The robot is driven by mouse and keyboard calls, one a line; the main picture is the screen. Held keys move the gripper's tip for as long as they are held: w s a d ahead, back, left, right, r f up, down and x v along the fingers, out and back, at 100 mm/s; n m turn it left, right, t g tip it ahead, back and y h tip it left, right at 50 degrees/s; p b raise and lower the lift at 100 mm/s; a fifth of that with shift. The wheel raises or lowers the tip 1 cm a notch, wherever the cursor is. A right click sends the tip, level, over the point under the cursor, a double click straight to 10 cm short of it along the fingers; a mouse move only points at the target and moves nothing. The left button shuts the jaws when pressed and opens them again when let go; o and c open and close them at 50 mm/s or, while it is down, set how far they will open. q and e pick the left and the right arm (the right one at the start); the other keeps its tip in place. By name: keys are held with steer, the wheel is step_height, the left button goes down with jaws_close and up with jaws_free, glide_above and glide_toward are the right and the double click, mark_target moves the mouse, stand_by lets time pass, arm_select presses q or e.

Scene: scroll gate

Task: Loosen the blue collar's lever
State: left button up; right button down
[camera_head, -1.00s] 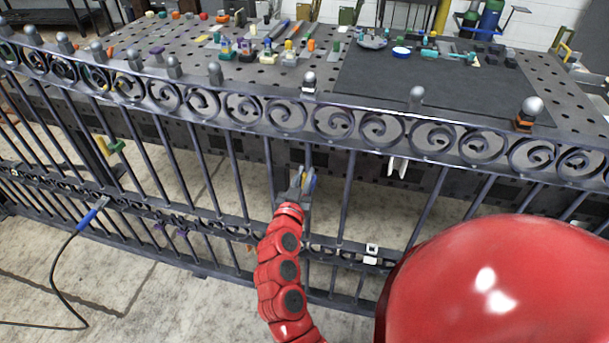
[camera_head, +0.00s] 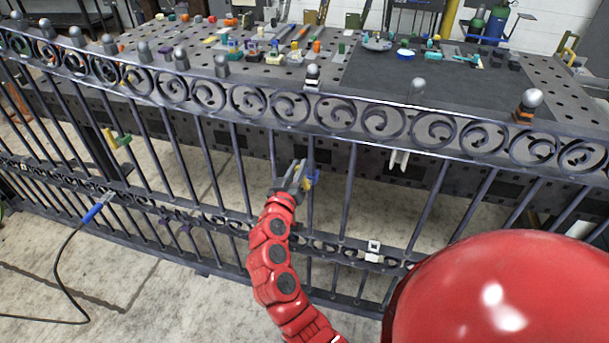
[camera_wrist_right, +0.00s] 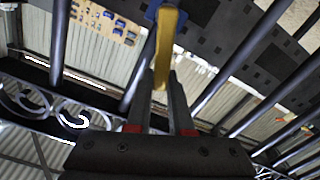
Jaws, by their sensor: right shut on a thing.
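The blue collar (camera_head: 314,178) sits around an upright bar of the dark scroll gate, below the scroll band. Its yellow lever (camera_wrist_right: 168,42) shows clearly in the right wrist view, with part of the blue collar (camera_wrist_right: 155,10) at the top edge. My right gripper (camera_head: 297,170) is just left of the collar in the head view. In the wrist view the right gripper (camera_wrist_right: 162,80) is shut on the near end of the lever, one finger on each side. In the head view the gripper hides much of the lever. My left gripper is not in view.
Gate bars (camera_head: 345,195) stand close on both sides of my right gripper. A white clip (camera_head: 373,250) is on the lower rail. A yellow and green piece (camera_head: 118,140) is at the left. A perforated table (camera_head: 560,95) with many small items stands behind the gate.

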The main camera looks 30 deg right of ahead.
steer(key=w+a+f+n, duration=0.2)
steer(key=f+n, duration=0.3)
steer(key=n, duration=0.6)
steer(key=shift+w+a+n, duration=0.4)
steer(key=shift+w, duration=0.2)
steer(key=shift+f, duration=0.1)
